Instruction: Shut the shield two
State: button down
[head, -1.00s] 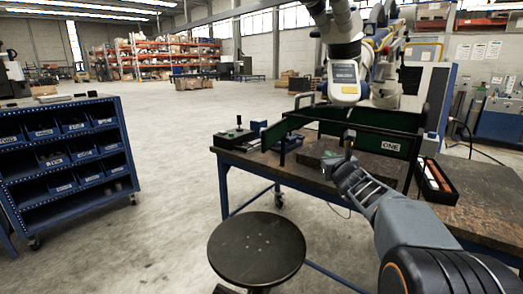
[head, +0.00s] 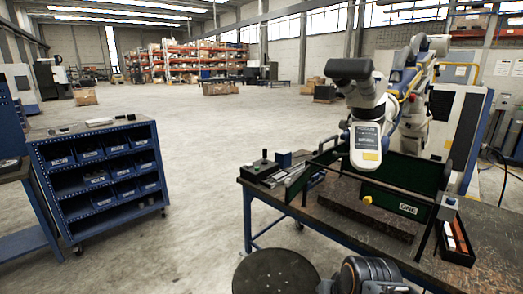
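One green panel (head: 380,196) bears a white label reading ONE. Another green panel (head: 307,178) stands at the left side, angled outward toward the front left. No label reading two is legible, so I cannot tell for sure which panel is shield two. My gripper is not in view; only a dark, rounded part of my arm shows at the bottom edge, in front of the bench and apart from the panels.
A round black stool (head: 275,272) stands before the bench (head: 480,222). A black tray (head: 455,243) with red and white items lies at the right. A control box with a joystick (head: 263,167) sits at the left end. A blue bin rack (head: 100,180) stands left; the floor between is clear.

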aim_at(293, 187)
jog(key=u, duration=2.2)
jog(key=i, duration=1.45)
jog(key=z, duration=3.2)
